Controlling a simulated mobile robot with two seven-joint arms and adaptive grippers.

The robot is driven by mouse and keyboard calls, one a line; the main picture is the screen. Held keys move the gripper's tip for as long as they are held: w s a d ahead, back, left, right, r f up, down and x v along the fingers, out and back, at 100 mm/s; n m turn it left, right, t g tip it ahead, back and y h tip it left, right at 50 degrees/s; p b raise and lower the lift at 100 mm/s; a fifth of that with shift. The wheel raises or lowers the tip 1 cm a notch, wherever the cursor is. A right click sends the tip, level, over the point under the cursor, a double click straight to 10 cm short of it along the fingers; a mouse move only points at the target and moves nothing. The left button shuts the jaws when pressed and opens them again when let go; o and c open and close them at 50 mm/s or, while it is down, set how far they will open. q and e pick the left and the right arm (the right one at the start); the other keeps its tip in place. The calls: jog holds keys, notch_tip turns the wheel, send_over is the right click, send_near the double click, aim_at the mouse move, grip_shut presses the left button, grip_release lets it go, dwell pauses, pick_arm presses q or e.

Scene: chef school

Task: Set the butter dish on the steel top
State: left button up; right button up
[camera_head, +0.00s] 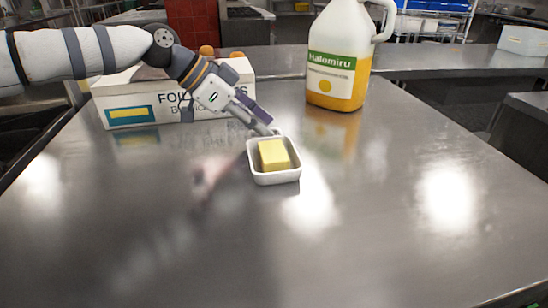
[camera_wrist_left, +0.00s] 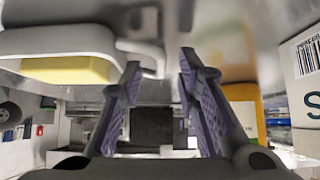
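The butter dish (camera_head: 274,178) is a small white rectangular dish with a yellow block of butter (camera_head: 273,154) in it. It sits upright on the steel top (camera_head: 370,230), near the middle. My left gripper (camera_head: 271,131) reaches down to its far edge. In the left wrist view the dish (camera_wrist_left: 60,42) is at upper left, with its looped handle (camera_wrist_left: 150,48) reaching between the fingertips. My left gripper's fingers (camera_wrist_left: 160,66) are apart, with a gap beside the handle. My right gripper is not in view.
A white carton (camera_head: 130,104) with printed lettering stands behind my left arm. A large jug (camera_head: 338,62) with orange contents and a green label stands at the back right. The front and right of the steel top are clear.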

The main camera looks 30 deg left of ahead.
pick_arm(q)
jog(key=shift+w+d+f, duration=0.15)
jog(key=shift+f, duration=0.2)
jog(key=shift+r, duration=0.1)
grip_shut()
